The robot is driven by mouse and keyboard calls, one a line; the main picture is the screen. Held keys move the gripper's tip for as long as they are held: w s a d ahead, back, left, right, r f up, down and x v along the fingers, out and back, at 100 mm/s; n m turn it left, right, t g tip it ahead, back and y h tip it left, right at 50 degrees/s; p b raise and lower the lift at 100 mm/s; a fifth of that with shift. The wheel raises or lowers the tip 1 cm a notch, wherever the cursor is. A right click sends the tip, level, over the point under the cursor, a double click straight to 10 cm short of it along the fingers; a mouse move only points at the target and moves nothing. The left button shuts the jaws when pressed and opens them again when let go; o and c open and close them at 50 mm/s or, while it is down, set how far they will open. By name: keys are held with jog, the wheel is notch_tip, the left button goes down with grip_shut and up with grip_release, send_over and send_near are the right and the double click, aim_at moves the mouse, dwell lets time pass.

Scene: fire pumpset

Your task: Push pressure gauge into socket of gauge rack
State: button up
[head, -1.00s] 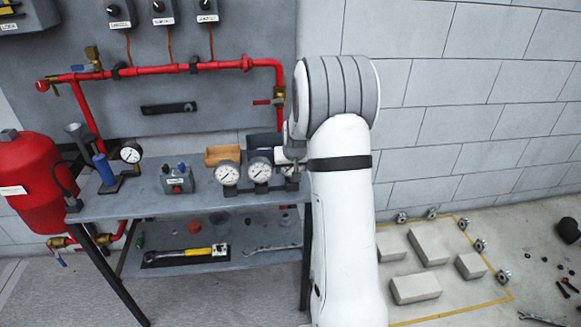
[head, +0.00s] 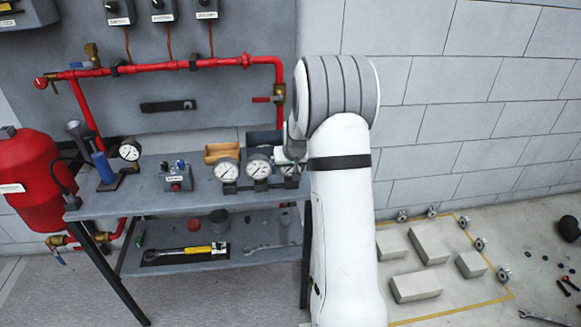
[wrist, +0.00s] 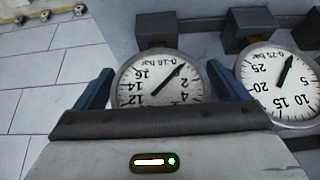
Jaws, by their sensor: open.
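The gauge rack (head: 244,188) is a low dark bar on the bench, with a row of round white-faced gauges. The pressure gauge marked 0-16 bar (wrist: 163,83) is at the rack's right end in the head view, largely hidden by my arm. In the wrist view it sits between the two blue fingers of my gripper (wrist: 157,88), which are open on either side of it. Its lower part is hidden by the gripper body, and I cannot tell how deep it sits. A 0-25 bar gauge (wrist: 284,85) stands beside it; it is the middle gauge (head: 258,168) in the head view.
Another gauge (head: 227,170) is at the rack's left end. A control box (head: 177,178) and a gauge on a stand (head: 130,151) are further left on the bench. A wooden-coloured box (head: 222,152) is behind. Dark blocks (wrist: 155,27) stand close beyond the gauge.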

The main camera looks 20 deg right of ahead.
jog(key=shift+r, duration=0.1)
notch_tip(320, 180, up, 10)
jog(key=p, duration=0.9)
jog(key=shift+f+p, duration=0.25)
jog(key=shift+p, duration=0.05)
